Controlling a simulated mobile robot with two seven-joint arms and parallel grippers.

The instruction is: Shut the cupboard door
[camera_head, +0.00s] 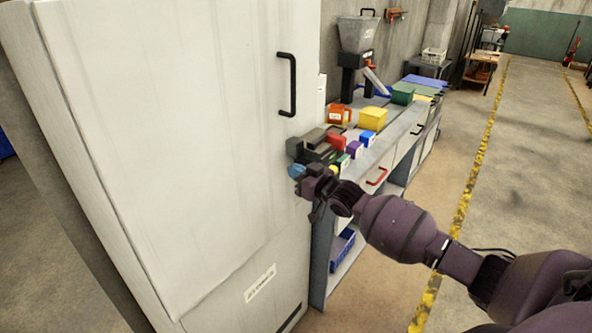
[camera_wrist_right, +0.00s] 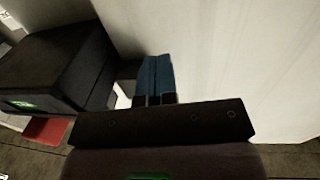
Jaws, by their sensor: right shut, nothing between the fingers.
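The tall white cupboard door (camera_head: 200,140) fills the left of the head view, with a black bar handle (camera_head: 287,84) near its right edge. It looks nearly flush with the cupboard; I cannot tell whether a small gap is left. My right gripper (camera_head: 297,171) is at the door's right edge, below the handle. Its blue fingertips (camera_wrist_right: 156,75) are together and empty, close to a white surface (camera_wrist_right: 235,60) in the wrist view. I cannot tell whether they touch it. My left gripper is not in view.
A workbench (camera_head: 400,130) runs along the wall beyond the cupboard. It carries a grey hopper (camera_head: 357,34), a yellow box (camera_head: 372,118) and several coloured blocks. A blue bin (camera_head: 342,247) sits on its lower shelf. The floor (camera_head: 500,180) to the right is clear.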

